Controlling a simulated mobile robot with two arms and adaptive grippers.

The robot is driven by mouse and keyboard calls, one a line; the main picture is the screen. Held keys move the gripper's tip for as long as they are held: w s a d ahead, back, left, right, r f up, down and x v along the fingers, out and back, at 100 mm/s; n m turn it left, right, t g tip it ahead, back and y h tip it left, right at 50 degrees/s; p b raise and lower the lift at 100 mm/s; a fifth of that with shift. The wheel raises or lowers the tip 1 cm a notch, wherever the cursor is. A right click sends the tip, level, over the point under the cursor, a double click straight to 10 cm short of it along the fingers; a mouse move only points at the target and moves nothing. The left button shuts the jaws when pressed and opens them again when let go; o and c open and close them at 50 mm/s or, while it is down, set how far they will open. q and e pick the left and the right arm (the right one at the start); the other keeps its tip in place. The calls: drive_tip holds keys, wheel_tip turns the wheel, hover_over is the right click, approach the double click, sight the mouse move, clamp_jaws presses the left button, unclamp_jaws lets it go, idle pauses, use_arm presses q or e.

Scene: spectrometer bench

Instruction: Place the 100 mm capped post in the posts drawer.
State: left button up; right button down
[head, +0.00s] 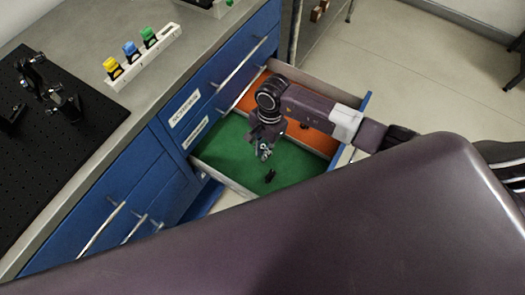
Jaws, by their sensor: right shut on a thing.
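The drawer (227,182) is pulled out of the blue cabinet, with a green-floored part in front and an orange-floored part behind a divider. My right gripper (265,152) points down over the green floor. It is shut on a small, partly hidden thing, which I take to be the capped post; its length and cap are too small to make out. A small black piece (270,176) shows just below the gripper against the green; I cannot tell whether it lies there or hangs from the grip. My left gripper is not in view.
The grey bench top (100,42) carries a white rack (143,58) with yellow, blue and green pieces, and a black breadboard (60,115) with mounts. Labelled drawers with bar handles sit beside the open drawer. A shelf unit stands behind. Much green floor is bare.

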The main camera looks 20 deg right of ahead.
drive_tip(key=shift+f, duration=0.45)
drive_tip(key=shift+f, duration=0.1)
drive_tip(key=c, duration=2.4)
unclamp_jaws()
drive_tip(key=shift+f, duration=0.1)
drive_tip(key=o, duration=0.4)
drive_tip(key=shift+o, duration=0.2)
